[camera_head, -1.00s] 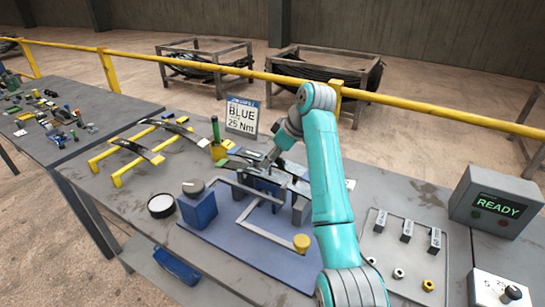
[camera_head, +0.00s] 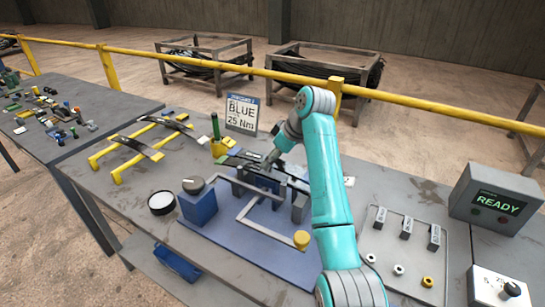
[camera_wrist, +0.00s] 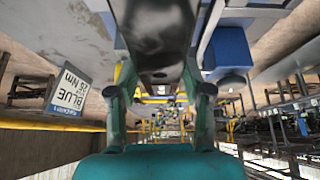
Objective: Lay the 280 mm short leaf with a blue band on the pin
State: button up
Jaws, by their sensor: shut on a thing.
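My gripper (camera_head: 267,166) is over the blue-and-grey fixture in the middle of the bench. In the wrist view its two fingers (camera_wrist: 160,92) are closed on a dark, flat leaf (camera_wrist: 160,35), which runs away between them toward the top edge. In the head view the leaf is a thin dark strip, partly hidden by the gripper, lying across or just above the fixture (camera_head: 300,209). I cannot tell whether it touches the fixture. No blue band on it can be made out. The pin cannot be made out, either hidden or too small.
A yellow rack (camera_head: 117,176) with dark leaves stands at the left. A sign (camera_head: 242,114) reads BLUE 25 Nm.

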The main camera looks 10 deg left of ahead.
jog(key=shift+f, duration=1.2)
dwell(0.4)
jog(key=o, duration=1.4)
jog(key=shift+c, duration=0.2)
jog(key=o, duration=0.4)
jog(key=shift+f, duration=0.1)
jog(key=shift+r, duration=3.55)
